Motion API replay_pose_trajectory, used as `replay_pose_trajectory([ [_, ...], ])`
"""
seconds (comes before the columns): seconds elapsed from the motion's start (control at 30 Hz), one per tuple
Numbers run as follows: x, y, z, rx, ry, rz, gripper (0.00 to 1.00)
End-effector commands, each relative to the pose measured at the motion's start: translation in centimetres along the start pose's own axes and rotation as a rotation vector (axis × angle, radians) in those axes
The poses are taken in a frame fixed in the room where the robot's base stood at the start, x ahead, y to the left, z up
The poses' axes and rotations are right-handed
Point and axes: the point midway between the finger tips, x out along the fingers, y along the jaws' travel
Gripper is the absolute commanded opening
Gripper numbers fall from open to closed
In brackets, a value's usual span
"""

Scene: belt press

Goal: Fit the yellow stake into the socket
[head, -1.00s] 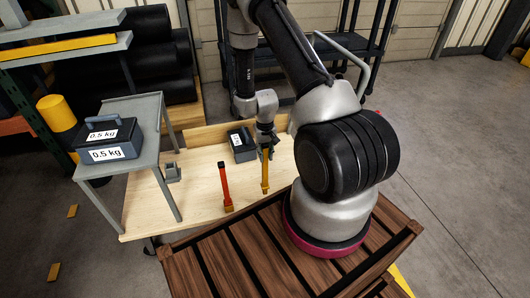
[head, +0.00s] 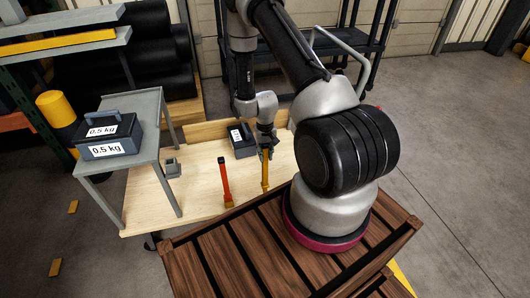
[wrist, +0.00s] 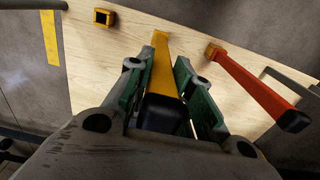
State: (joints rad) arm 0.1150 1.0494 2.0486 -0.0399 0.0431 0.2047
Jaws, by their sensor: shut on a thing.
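The yellow stake (head: 265,172) stands roughly upright over the wooden table, its black top showing in the wrist view (wrist: 162,112). My gripper (head: 266,148) is shut on its upper part, with green-lined fingers on both sides in the wrist view (wrist: 160,98). The stake's foot is at or near the tabletop; I cannot tell whether it touches. An empty square yellow socket (wrist: 104,17) is left of the stake in the wrist view; I cannot make it out in the head view. A red stake (head: 225,182) stands in a yellow foot beside the yellow one.
A dark weight box (head: 241,142) sits behind on the wooden table (head: 155,208). A grey square bracket (head: 172,168) is at the table's left. A grey stand (head: 150,110) carries another box (head: 110,135) marked 0.5 kg. Brown slats (head: 240,255) lie in front.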

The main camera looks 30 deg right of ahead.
Motion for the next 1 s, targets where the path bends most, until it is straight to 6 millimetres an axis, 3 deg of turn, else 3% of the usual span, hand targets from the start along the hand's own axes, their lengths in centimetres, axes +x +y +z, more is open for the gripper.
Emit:
replay_pose_trajectory([
  [1.0,2.5,0.0,0.0,0.000,0.000,-0.001,0.00],
])
